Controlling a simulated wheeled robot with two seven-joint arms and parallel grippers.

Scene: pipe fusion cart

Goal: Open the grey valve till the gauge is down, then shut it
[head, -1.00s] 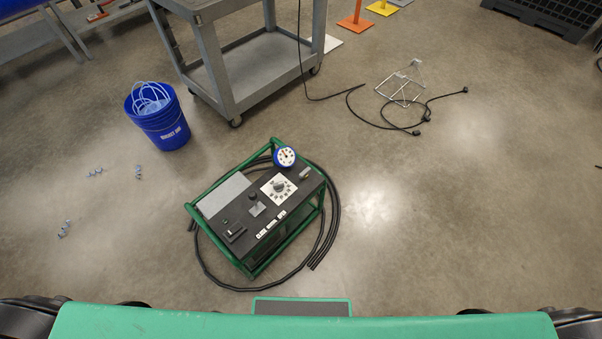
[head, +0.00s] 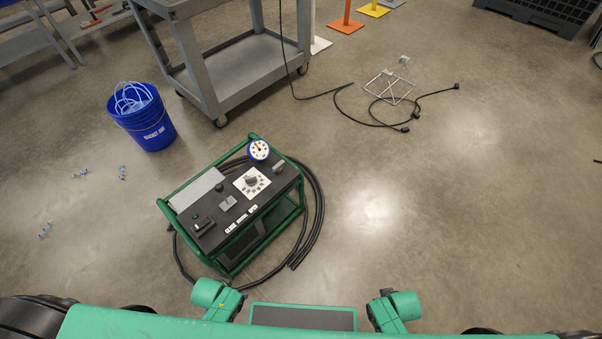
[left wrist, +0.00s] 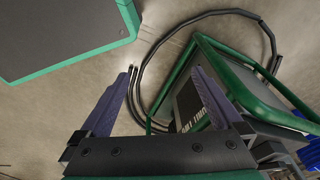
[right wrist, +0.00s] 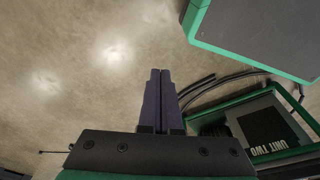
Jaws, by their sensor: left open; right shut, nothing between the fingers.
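The blue-rimmed gauge (head: 258,150) with a white face stands at the far edge of the green-framed cart's dark top (head: 262,205); its needle is too small to read. A grey knob on a white scale plate (head: 251,183) sits near the panel's middle, and a small grey fitting (head: 279,167) sits at its right end. I cannot tell which is the grey valve. My left gripper (left wrist: 158,88) is open and empty, with the cart frame beyond it in the left wrist view. My right gripper (right wrist: 160,75) is shut and empty over bare floor, left of the cart in its view.
A black hose (head: 318,205) loops on the floor around the cart. A blue bucket (head: 143,118) and a grey trolley (head: 238,90) stand behind it. A wire stand (head: 390,88) with black cables lies back right. Floor right of the cart is clear.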

